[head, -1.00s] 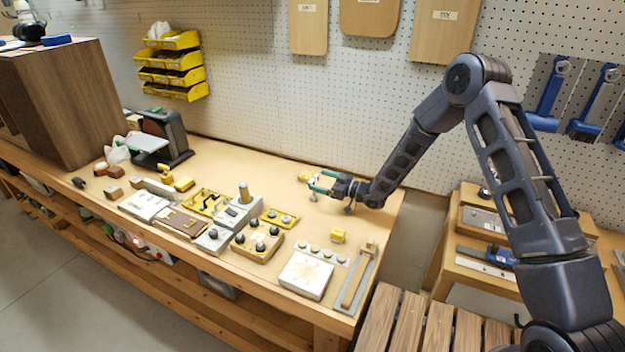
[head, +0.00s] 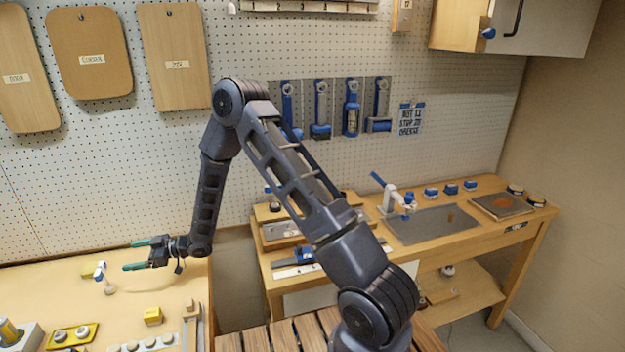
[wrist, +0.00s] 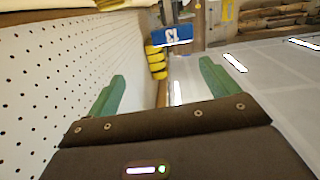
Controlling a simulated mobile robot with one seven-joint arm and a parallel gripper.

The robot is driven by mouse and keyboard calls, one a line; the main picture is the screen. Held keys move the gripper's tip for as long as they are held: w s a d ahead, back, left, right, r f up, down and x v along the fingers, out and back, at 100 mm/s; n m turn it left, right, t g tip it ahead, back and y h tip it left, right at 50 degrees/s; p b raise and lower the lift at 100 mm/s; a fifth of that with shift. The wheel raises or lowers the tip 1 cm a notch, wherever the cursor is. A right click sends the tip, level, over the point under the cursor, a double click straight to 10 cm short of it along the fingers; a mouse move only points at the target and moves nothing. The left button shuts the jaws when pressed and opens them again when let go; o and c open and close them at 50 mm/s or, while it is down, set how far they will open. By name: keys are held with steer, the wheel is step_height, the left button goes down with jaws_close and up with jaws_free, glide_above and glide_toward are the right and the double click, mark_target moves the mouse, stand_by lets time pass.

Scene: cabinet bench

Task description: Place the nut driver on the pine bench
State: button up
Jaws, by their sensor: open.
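My gripper (head: 133,255) is open and empty above the far right part of the left wooden bench (head: 60,295), pointing left. In the wrist view its two green fingers (wrist: 162,78) stand wide apart with nothing between them. A small white, red and blue item (head: 101,272) stands on the bench just left of the fingertips. I cannot pick out the nut driver for certain. Blue-handled tools (head: 351,108) hang on the pegboard. A second wooden bench (head: 470,245) stands to the right; I cannot tell which bench is the pine one.
A grey mat (head: 432,224), a tray (head: 502,207) and several small blue items occupy the right bench. A stepped wooden stand (head: 262,232) is at its left end. A yellow block (head: 153,316) lies on the left bench. A slatted wooden surface (head: 285,338) is in front.

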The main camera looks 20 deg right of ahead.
steer(key=w+d+r+m+t+h, duration=0.2)
steer(key=w+d+r+t+h, duration=0.15)
steer(key=w+d+r, duration=0.45)
steer(key=w+d+r+m+t+h, duration=0.1)
steer(key=d+r+m+t+h, duration=0.15)
steer(key=d+r, duration=0.45)
steer(key=d+r+m+t+h, duration=0.15)
steer(key=d+r+h, duration=0.25)
steer(key=d, duration=0.7)
steer(key=w+d+r+m+t+h, duration=0.1)
steer(key=d+r+m+h, duration=0.15)
steer(key=d+r, duration=0.45)
steer(key=s+d+r+m+g+h, duration=0.1)
steer(key=s+d+r+m+h, duration=0.1)
steer(key=s+d, duration=0.55)
steer(key=s+d+r+m+h, duration=0.2)
steer(key=s+d+m+h, duration=0.15)
steer(key=d, duration=0.75)
steer(key=s+d+m+g, duration=0.2)
steer(key=s+d, duration=0.1)
steer(key=s, duration=0.8)
steer(key=s+d+m+g, duration=0.1)
steer(key=s+d, duration=0.3)
steer(key=s, duration=0.7)
steer(key=shift+s+r+m+g+y, duration=0.2)
steer(key=shift+r+m+g+y, duration=0.1)
steer(key=shift+m+g, duration=0.15)
